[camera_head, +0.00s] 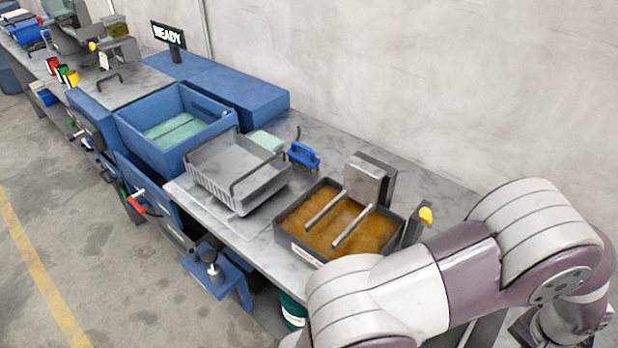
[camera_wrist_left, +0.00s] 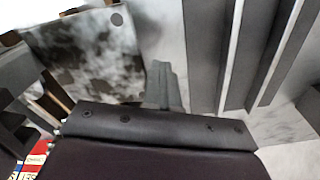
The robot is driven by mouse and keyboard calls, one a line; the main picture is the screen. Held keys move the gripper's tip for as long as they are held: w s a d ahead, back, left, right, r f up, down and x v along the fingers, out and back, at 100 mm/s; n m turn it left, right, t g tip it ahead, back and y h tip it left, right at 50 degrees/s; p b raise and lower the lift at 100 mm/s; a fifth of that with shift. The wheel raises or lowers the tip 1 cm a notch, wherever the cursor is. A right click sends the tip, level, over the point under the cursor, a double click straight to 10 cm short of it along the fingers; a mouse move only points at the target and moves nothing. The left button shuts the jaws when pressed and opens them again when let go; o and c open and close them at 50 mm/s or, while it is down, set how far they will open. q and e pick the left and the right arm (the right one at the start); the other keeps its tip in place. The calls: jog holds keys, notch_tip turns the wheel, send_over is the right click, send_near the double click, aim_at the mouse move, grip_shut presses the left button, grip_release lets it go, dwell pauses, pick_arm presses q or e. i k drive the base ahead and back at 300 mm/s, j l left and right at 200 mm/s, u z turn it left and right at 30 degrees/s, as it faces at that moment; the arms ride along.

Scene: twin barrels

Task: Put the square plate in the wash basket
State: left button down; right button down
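The wash basket is probably the grey slotted tray with a raised handle (camera_head: 215,180) on the bench, in the head view. In the left wrist view, a square grey plate with dark blotches and a hole near one corner (camera_wrist_left: 90,60) is at the upper left. I cannot tell where this plate is in the head view. My left gripper (camera_wrist_left: 165,85) shows as grey finger parts beyond its dark base, just right of the plate. I cannot tell whether the fingers touch it or how far apart they are. My right gripper does not show clearly.
A dark tank of brown liquid (camera_head: 283,222) with two bars and an upright grey block (camera_head: 368,180) stands right of the basket. A blue bin (camera_head: 205,148) is left of it. A blue-handled brush (camera_head: 303,155) lies behind. My arm covers the lower right.

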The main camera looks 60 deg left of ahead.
aim_at(230, 182)
jog(key=k+j+u, duration=0.1)
jog(key=k+j, duration=0.3)
jog(key=j, duration=0.25)
jog(key=k+j+u, duration=0.25)
jog(key=j, duration=0.4)
jog(key=k+j, duration=0.25)
jog(key=k+j+u, duration=0.15)
jog(key=j, duration=0.3)
